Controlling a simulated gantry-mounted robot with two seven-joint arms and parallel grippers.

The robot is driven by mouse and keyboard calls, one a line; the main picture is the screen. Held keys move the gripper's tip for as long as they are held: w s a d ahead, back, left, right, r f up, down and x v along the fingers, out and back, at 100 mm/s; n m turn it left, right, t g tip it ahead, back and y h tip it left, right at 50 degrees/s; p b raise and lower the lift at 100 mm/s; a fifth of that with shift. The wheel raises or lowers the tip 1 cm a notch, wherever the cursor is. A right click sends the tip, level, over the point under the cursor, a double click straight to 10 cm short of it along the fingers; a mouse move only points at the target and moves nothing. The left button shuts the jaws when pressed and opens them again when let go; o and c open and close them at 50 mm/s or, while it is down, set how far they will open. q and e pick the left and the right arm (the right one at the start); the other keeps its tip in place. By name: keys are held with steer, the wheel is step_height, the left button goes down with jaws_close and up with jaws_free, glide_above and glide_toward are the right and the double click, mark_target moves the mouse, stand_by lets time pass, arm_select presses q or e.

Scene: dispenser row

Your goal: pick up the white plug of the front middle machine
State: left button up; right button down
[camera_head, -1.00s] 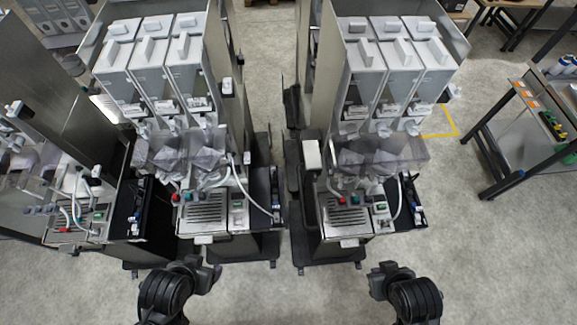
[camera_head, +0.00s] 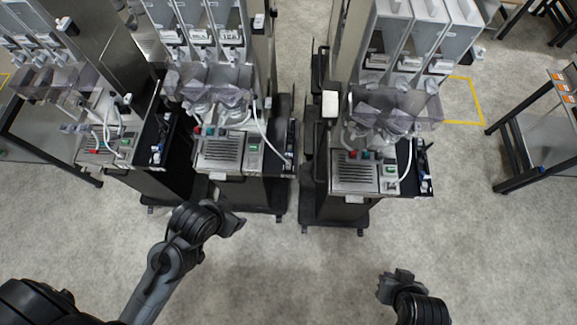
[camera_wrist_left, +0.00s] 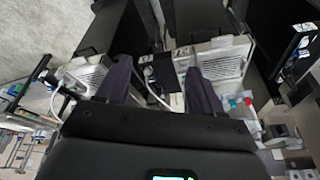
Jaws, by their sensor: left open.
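The middle machine (camera_head: 222,150) of the front row has a drip tray, colored buttons and a white cable (camera_head: 266,136). The cable runs down to the black side holder (camera_head: 291,150) at its right. I cannot clearly make out the white plug; small pale parts sit by that holder. My left gripper (camera_head: 238,224) is in front of and below this machine, apart from it. In the left wrist view its two fingers (camera_wrist_left: 160,88) are spread, with nothing between them. My right gripper (camera_head: 395,278) is low at the right, far from the machine; its jaws are too small to read.
A similar machine (camera_head: 365,172) stands to the right, another (camera_head: 105,145) to the left. A dark gap separates the middle and right machines. A metal table (camera_head: 545,140) is at far right. The grey floor (camera_head: 300,270) in front is clear.

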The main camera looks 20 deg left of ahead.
arm_select(q)
steer(key=shift+s, duration=0.1)
steer(key=c, duration=0.4)
steer(key=shift+f, duration=0.1)
